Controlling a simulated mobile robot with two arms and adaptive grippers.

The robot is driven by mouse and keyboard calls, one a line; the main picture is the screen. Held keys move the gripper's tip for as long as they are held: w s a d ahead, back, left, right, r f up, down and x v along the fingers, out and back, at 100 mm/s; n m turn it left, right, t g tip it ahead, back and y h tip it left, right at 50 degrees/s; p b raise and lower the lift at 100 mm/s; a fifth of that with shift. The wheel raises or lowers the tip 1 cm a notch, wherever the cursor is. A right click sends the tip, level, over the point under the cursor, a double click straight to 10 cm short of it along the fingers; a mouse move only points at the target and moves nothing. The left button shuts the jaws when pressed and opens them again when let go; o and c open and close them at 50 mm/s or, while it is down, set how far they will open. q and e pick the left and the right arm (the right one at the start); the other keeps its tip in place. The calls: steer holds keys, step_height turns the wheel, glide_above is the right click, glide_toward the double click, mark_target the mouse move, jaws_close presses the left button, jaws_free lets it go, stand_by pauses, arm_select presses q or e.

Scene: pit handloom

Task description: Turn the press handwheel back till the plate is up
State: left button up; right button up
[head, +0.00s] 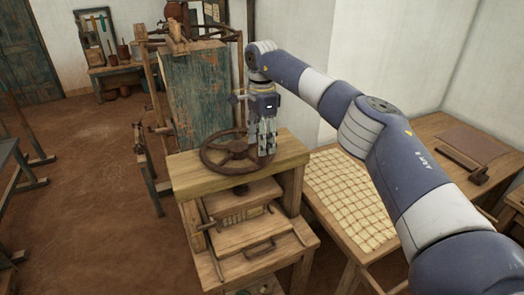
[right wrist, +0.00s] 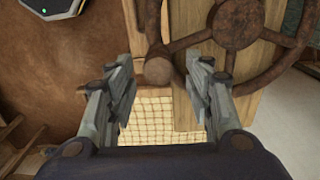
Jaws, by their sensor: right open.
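The press handwheel (head: 212,160) is a rusty brown spoked wheel lying flat on top of the wooden press (head: 190,182). In the right wrist view its hub (right wrist: 238,22) and rim show at the upper right, with a round knob (right wrist: 158,71) at the rim. My right gripper (head: 266,150) points down at the wheel's right side. Its fingers (right wrist: 158,80) are open, and the knob shows between them in the picture; I cannot tell whether they touch it. A wooden board, seemingly the plate (head: 240,194), sits below the top beam; its exact height is unclear. My left gripper is out of view.
A drawer-like board with a handle (head: 258,246) is low on the press front. A table with a gridded pale sheet (head: 345,195) stands to the right. A worn blue-green panel (head: 198,95) stands behind. Brown floor (head: 95,190) is open at left.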

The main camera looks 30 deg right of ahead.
step_height(320, 180, up, 7)
steer(key=shift+r, duration=0.2)
steer(key=shift+s, duration=0.1)
steer(key=shift+f, duration=0.1)
